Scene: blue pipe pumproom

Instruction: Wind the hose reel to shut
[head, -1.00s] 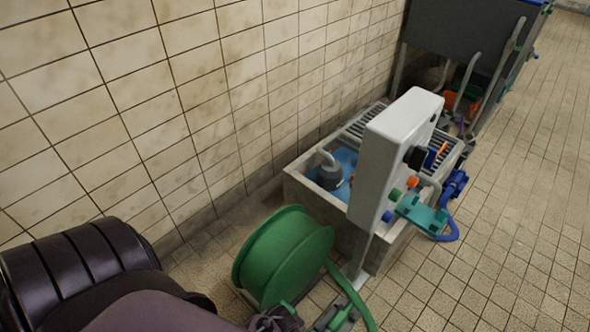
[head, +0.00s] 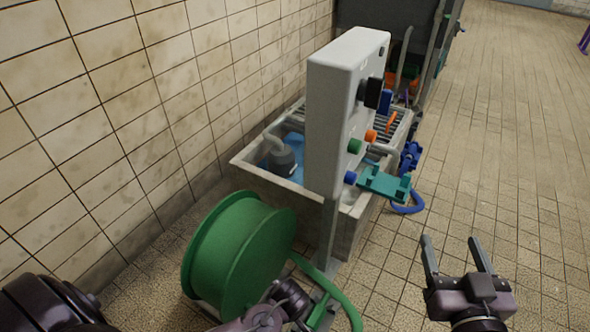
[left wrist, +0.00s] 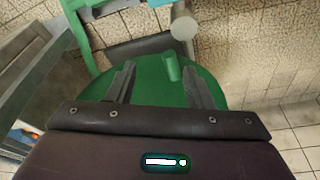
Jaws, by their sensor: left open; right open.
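The green hose reel (head: 235,250) stands on the floor at the lower middle of the head view, near the tiled wall. In the left wrist view its round green side (left wrist: 150,82) fills the middle. A short green peg, likely the crank handle (left wrist: 171,67), stands out from it. My left gripper (left wrist: 158,84) is open, its two fingers spread over the reel's side. The peg shows beyond the fingertips and between their lines; I cannot tell the distance. In the head view the left fingers are hard to make out. My right gripper (head: 455,247) is open and empty above the floor at the right.
A green hose (head: 342,298) runs beside the post. Floor at right is clear.

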